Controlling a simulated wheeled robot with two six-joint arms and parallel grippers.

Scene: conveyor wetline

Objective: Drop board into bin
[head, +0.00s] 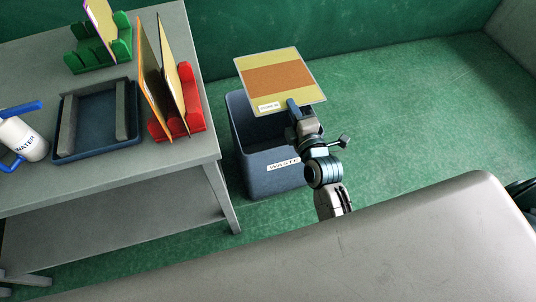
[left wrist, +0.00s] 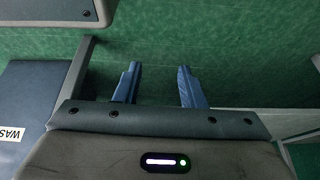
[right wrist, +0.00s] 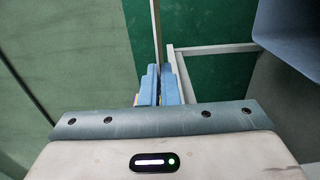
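A flat board (head: 277,80), yellow with a brown band and a small white label, is held above the dark blue bin marked WASTE (head: 262,178). My right gripper (head: 294,107) is shut on the board's near edge. In the right wrist view the board shows edge-on as a thin strip (right wrist: 157,35) between the fingers (right wrist: 158,85). My left gripper (left wrist: 157,85) is open and empty over green floor. The bin's labelled wall (left wrist: 28,100) shows at the left there.
Green floor right of the bin is clear.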

